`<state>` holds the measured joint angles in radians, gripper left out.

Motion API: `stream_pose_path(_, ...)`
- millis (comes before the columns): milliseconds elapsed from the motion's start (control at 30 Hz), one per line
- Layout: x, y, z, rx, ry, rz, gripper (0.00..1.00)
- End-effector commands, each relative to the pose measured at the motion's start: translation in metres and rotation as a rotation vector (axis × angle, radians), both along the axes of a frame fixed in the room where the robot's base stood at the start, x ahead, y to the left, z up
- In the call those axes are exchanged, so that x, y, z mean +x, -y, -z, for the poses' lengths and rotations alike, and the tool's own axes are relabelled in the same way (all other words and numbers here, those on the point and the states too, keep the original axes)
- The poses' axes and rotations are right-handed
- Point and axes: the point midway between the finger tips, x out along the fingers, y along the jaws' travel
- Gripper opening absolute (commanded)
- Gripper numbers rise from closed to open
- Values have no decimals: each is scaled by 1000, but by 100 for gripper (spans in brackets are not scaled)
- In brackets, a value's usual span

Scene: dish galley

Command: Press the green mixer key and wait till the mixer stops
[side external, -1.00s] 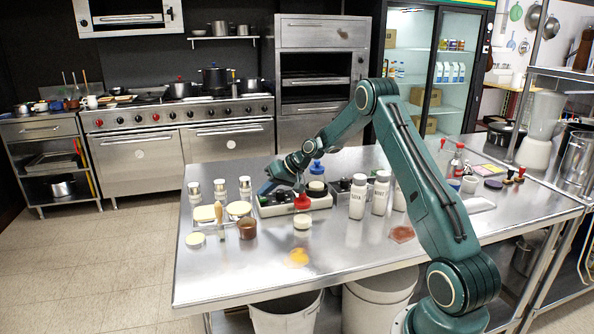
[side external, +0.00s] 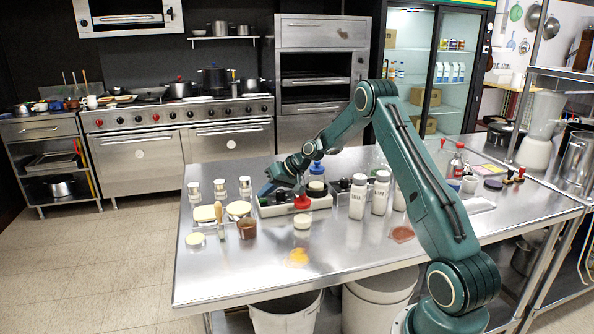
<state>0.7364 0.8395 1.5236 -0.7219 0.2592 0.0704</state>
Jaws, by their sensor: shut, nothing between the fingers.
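My gripper (side external: 299,187) is shut and empty. It points down over a long pale unit (side external: 320,203) on the steel table, with a red round-topped piece (side external: 302,202) just below and in front of its fingertips. Several dark round pieces stand along the unit. I cannot make out a green key; it may be hidden by my gripper or too small. I cannot tell whether my fingertips touch anything. No mixer can be named for sure; a pale blender-like jug on a base (side external: 536,150) stands at the far right.
White-capped shakers (side external: 358,197) stand right of the unit. A blue bottle (side external: 317,169) is behind. The front of the steel table (side external: 225,275) is mostly clear, with a yellow spill (side external: 297,257).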

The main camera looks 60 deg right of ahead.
Motion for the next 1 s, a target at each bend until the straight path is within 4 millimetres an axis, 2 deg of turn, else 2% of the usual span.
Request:
stream_pose_path(700,0,0,5,1,-2,0,0)
stream_pose_path(1000,0,0,-3,0,-1,-1,0)
